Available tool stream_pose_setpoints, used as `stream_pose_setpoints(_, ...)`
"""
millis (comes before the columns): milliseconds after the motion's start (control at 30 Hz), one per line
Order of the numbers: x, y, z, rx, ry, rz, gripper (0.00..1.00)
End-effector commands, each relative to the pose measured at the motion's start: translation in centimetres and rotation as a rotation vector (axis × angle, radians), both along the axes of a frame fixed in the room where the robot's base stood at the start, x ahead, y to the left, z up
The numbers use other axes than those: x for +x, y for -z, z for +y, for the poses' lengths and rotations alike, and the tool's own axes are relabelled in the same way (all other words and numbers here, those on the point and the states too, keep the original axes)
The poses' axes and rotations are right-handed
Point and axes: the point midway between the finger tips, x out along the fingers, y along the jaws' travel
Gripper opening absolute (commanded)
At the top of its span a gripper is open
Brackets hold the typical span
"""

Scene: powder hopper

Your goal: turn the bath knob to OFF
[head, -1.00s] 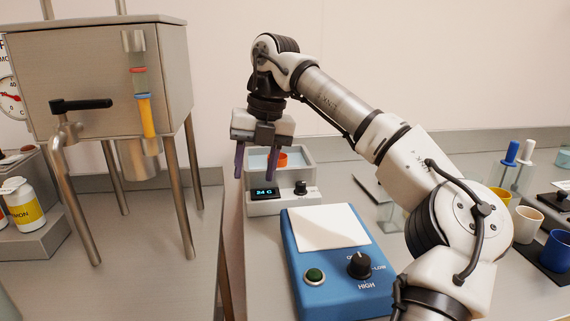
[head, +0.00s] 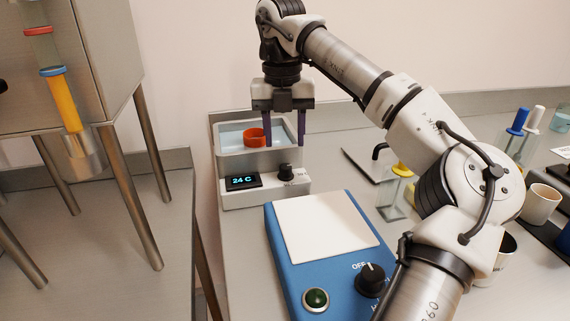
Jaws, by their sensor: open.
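The water bath (head: 232,194) is a grey box with an open basin of water at the back of the bench. Its front panel has a lit display (head: 243,182) reading 24 C and a black bath knob (head: 286,172). The marks beside the knob are too small to read. My gripper (head: 285,142) points down over the right part of the basin, behind and above the knob. Its two dark fingers are apart and nothing is between them that I can make out.
An orange-red ring (head: 255,137) sits in the basin. A blue device (head: 290,270) with a white plate, green button and black dial labelled OFF stands in front. A steel hopper (head: 75,60) on legs stands left. Bottles and cups stand right.

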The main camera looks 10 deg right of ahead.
Motion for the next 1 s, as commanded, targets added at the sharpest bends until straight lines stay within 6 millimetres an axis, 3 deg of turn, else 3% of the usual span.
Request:
stream_pose_setpoints(100,-0.1,2.6,-0.1,0.002,0.000,0.003,0.46)
stream_pose_setpoints(300,-0.1,5.7,-0.2,0.001,0.000,0.002,0.46)
stream_pose_setpoints(500,-0.1,7.0,-0.2,0.001,0.000,0.001,0.46)
stream_pose_setpoints(767,-0.1,7.2,-0.2,0.001,0.000,0.000,0.46)
stream_pose_setpoints(1000,-0.1,7.1,-0.2,0.001,0.000,0.000,0.17)
